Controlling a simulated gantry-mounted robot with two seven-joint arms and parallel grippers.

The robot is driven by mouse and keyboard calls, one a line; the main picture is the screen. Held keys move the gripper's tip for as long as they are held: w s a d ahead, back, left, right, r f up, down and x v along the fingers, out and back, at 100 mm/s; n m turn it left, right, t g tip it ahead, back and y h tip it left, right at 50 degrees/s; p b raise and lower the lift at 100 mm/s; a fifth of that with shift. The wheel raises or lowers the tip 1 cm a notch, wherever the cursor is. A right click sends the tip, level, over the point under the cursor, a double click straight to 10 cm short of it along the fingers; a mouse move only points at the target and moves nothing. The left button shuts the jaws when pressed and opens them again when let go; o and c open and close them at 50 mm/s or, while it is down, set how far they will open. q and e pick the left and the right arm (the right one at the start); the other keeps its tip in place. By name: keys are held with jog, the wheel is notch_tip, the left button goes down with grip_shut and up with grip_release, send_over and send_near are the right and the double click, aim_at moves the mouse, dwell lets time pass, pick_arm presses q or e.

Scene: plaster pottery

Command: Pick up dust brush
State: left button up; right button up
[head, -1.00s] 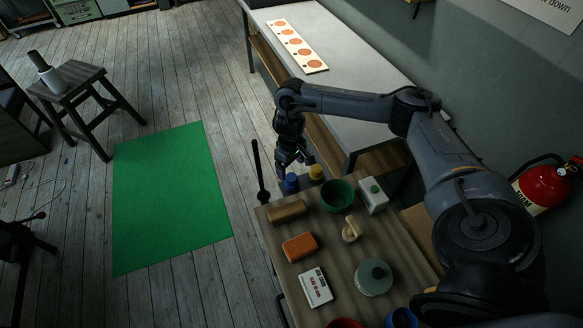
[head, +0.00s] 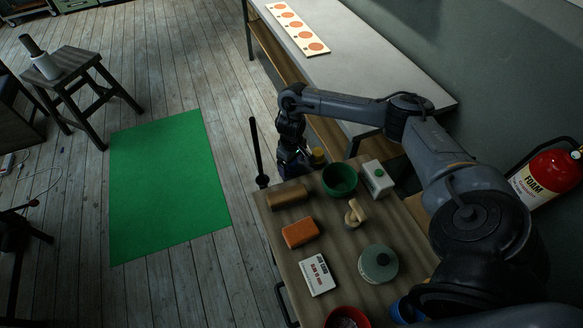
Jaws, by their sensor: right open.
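I cannot tell for sure which thing is the dust brush. A small pale tan piece with a short handle (head: 355,213) lies mid-cart. A dark-handled piece with a white lower part (head: 43,60) rests on the stool at the far left. My right gripper (head: 294,166) is open and points down at the cart's far left corner, by a blue container and a yellow-topped one (head: 318,157). Its fingertips are small and dark, and partly cover the blue container. The gripper is apart from both candidate pieces. My left gripper is not in view.
The wooden cart (head: 335,242) also bears a brown roll (head: 288,196), orange block (head: 300,232), white box (head: 317,275), green bowl (head: 340,179), white carton (head: 377,178), grey-green lidded pot (head: 378,263) and red bowl (head: 347,317). A long bench (head: 385,70) stands behind. Green mat (head: 168,185) lies left.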

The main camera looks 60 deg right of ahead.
jog(key=shift+f, duration=0.45)
jog(key=shift+c, duration=0.3)
jog(key=c, duration=1.1)
jog(key=shift+r, duration=0.1)
